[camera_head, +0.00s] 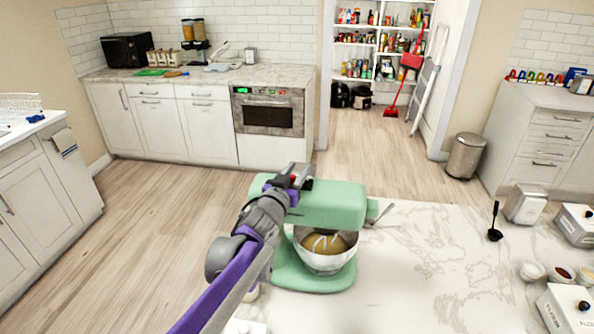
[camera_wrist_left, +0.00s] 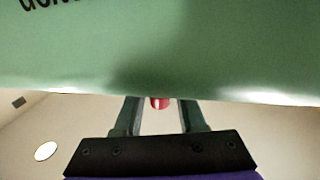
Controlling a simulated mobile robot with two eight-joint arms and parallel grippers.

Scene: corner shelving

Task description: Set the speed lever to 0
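The mint-green stand mixer (camera_head: 335,205) stands on the marble counter, with a steel bowl (camera_head: 326,255) of yellow mix under its head. My left gripper (camera_head: 300,177) is at the side of the mixer head, close to its top rear part. In the left wrist view a small red knob (camera_wrist_left: 160,103), which looks like the tip of the speed lever, shows between the two fingers of my left gripper (camera_wrist_left: 160,110). A gap shows on each side of the knob, so the fingers are open around it. The lever's setting cannot be read. My right gripper is not in view.
A black ladle (camera_head: 494,225), a toaster-like box (camera_head: 525,204), small bowls (camera_head: 532,271) and white canisters (camera_head: 568,306) stand further right.

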